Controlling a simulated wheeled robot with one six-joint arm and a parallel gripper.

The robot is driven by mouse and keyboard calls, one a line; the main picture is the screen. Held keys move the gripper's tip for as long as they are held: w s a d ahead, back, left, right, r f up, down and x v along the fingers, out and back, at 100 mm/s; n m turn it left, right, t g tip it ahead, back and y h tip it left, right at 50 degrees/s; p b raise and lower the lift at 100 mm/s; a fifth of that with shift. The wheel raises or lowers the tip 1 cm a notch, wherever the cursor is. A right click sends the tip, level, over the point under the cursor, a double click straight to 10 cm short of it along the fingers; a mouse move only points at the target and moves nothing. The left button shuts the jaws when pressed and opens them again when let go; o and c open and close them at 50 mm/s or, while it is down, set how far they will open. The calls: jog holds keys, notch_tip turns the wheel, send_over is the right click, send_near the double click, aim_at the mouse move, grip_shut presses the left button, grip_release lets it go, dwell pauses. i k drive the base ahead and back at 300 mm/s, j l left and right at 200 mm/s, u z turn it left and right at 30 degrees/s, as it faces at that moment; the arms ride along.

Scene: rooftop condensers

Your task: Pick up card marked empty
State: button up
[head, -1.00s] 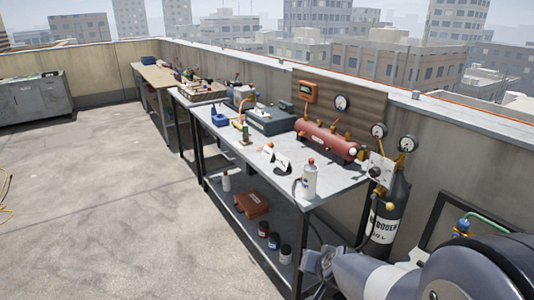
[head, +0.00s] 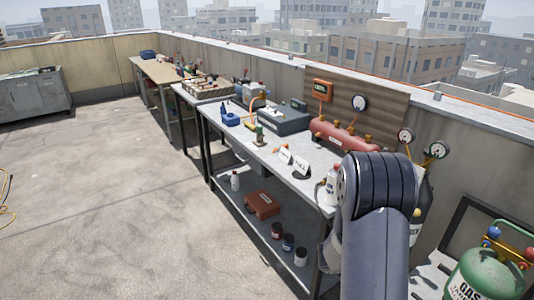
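Two small white tent cards stand side by side near the front edge of the grey metal table, the left card (head: 285,155) and the right card (head: 301,166). Both carry dark marks too small to read, so I cannot tell which is marked empty. My arm fills the lower right, its dark joint in front of the table's right end. A grey end piece, perhaps my gripper (head: 326,252), shows partly at the arm's left, below the tabletop and apart from the cards. Its fingers are not clear.
A white bottle (head: 332,186) stands right of the cards, partly behind my arm. A red tank (head: 343,136) lies behind them. A red case (head: 262,204) and several jars sit on the lower shelf. A green cylinder (head: 484,275) stands lower right.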

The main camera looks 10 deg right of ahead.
aim_at(285, 155)
jog(key=i+j+u, duration=0.15)
jog(key=i+j, duration=0.15)
jog(key=i, duration=0.15)
jog(key=i+j+u, duration=0.15)
jog(key=i, duration=0.3)
jog(key=i+j+u, duration=0.1)
jog(key=i+j, duration=0.15)
jog(key=i, duration=0.2)
jog(key=i+l+u, duration=0.1)
jog(key=i+l, duration=0.2)
jog(key=l, duration=0.15)
jog(key=i+l+u, duration=0.15)
jog(key=i+l, duration=0.15)
jog(key=l, duration=0.15)
